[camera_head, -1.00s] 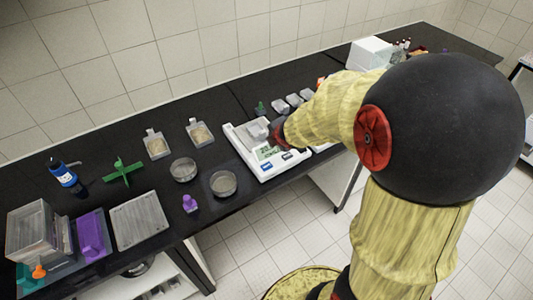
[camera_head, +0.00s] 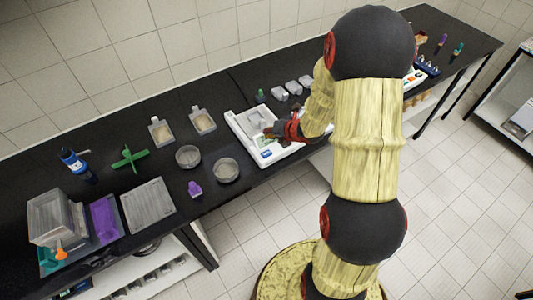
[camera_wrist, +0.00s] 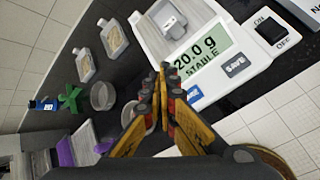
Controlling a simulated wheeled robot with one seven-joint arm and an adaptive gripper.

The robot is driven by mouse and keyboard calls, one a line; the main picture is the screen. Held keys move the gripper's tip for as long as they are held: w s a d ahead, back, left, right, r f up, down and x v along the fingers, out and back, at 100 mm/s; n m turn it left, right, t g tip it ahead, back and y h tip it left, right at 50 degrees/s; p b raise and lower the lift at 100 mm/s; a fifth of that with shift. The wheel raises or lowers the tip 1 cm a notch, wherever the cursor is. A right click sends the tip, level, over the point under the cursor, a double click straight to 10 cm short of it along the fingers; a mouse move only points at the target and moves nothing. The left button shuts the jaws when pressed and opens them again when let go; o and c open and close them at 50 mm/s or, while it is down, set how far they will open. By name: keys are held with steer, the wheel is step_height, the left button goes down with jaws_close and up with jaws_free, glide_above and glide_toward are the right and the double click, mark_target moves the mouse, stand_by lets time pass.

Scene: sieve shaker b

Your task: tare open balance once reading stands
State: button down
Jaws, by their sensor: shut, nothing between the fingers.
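The white open balance (camera_head: 237,122) stands on the black bench, and it fills the upper middle of the wrist view (camera_wrist: 212,15). Its display (camera_wrist: 205,60) shows "20.0 g" and "STABLE"; any sign or digit further left may be covered by my fingers. A grey SAVE button (camera_wrist: 236,67) and a blue button (camera_wrist: 194,93) lie below the display. A small pale container (camera_wrist: 172,22) sits on the pan. My gripper (camera_wrist: 164,72) is shut and empty, its tips over the display's left end; contact cannot be told. In the head view, my gripper (camera_head: 270,133) is over the balance front.
Two scoop-like trays of grainy material (camera_head: 161,132) (camera_head: 203,121) and two round sieves (camera_head: 188,156) (camera_head: 225,170) lie left of the balance. A green cross-shaped piece (camera_head: 129,158) and a purple weight-like piece (camera_head: 195,189) are nearby. A black ON/OFF switch (camera_wrist: 271,31) is right of the balance.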

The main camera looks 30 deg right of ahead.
steer(key=b, duration=0.6)
glide_above(268, 152)
step_height(268, 152, down, 8)
steer(key=shift+s+r, duration=0.15)
steer(key=shift+f+b, duration=0.4)
steer(key=shift+f, duration=0.05)
steer(key=shift+f, duration=0.15)
stand_by(0.6)
steer(key=shift+f+b, duration=0.25)
steer(key=shift+b, duration=0.4)
steer(key=shift+f+b, duration=0.45)
steer(key=shift+b, duration=0.1)
stand_by(0.6)
steer(key=shift+r, duration=0.1)
steer(key=shift+r+p, duration=0.55)
steer(key=shift+r, duration=0.25)
steer(key=shift+r, duration=0.1)
